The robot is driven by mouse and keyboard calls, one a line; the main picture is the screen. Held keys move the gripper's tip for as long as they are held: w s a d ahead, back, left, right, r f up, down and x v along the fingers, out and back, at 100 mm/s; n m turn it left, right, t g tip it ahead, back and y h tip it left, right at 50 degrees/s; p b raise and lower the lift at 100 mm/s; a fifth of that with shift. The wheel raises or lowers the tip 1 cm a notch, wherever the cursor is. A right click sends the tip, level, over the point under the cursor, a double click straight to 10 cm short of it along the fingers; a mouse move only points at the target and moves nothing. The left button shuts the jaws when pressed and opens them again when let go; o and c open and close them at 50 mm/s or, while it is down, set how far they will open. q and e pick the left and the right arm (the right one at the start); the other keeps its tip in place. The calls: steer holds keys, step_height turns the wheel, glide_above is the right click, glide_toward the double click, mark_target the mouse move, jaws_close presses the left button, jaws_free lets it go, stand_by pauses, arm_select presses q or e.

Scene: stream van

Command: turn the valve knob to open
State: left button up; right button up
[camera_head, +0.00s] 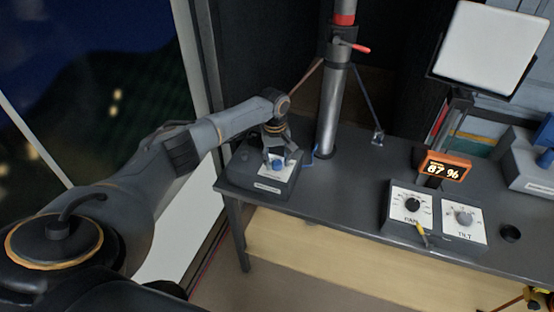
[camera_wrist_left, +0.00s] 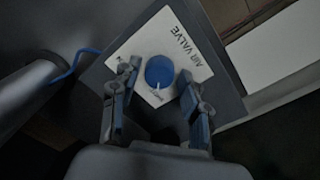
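The valve knob (camera_head: 278,165) is a blue round knob on the pale top plate of a dark box at the table's left end. In the left wrist view the knob (camera_wrist_left: 159,70) has a small white pointer mark, and the plate (camera_wrist_left: 190,38) reads "AIR VALVE". My left gripper (camera_head: 277,154) reaches down over the box. In the left wrist view its two fingers (camera_wrist_left: 157,86) are apart, one on each side of the knob's near part, with visible gaps to it. My right gripper does not show.
A metal mast (camera_head: 330,110) with a red lever (camera_head: 361,48) stands just right of the valve box. Further right on the dark table (camera_head: 345,182) are a PAN/TILT control box (camera_head: 435,225), an orange display (camera_head: 446,167) reading 87 % and a grey device (camera_head: 530,165).

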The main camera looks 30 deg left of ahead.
arm_select(q)
steer(key=c, duration=0.7)
